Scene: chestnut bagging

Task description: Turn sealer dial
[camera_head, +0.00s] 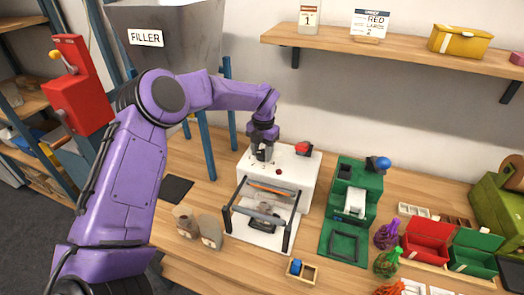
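The sealer (308,163) is a white box on the wooden table, with a black-framed sealing bar assembly (265,208) at its front. My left gripper (262,155) points down at the left part of the sealer's top. Its fingers are small and dark here, and I cannot tell whether they touch or hold anything. I cannot make out the dial clearly; the gripper covers that spot. A red part (303,147) and a small dark red knob (278,171) show on the sealer's top, to the right of the gripper. My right gripper is not in view.
A green machine (358,180) stands right of the sealer. A small wooden tray (309,274) holds a blue item. Red and green boxes (428,238) are at the right. The filler (165,35) stands behind my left arm.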

